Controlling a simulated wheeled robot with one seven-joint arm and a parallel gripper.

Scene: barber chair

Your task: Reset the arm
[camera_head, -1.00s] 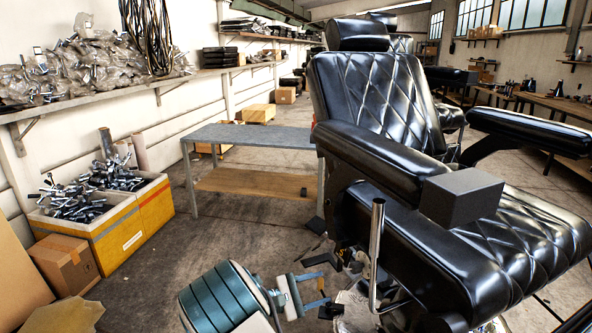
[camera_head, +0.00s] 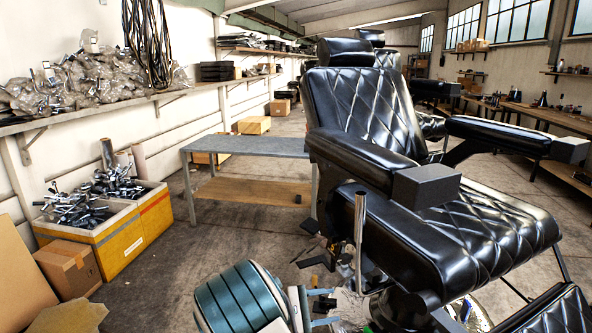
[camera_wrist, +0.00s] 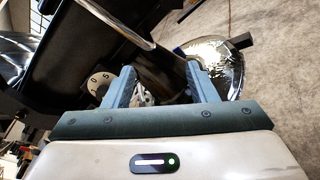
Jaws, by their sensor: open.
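My gripper (camera_head: 325,308) is low in the middle of the head view, at the end of my teal-banded arm, in front of the black barber chair's base. In the wrist view my gripper (camera_wrist: 160,78) has its two blue-grey fingers spread apart with nothing held between them. The dark underside of the chair, a chrome bar and a shiny round metal base (camera_wrist: 222,62) show beyond the fingers. The black quilted barber chair (camera_head: 365,110) fills the right half of the head view. A dark grey box (camera_head: 426,186) is at the front end of its near armrest.
A metal lever (camera_head: 360,230) stands upright beside the chair, close to my gripper. A low grey table (camera_head: 250,145) is behind. Yellow-sided bins of metal parts (camera_head: 122,245) and a cardboard box (camera_head: 68,266) stand at left. Bare floor lies between bins and chair.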

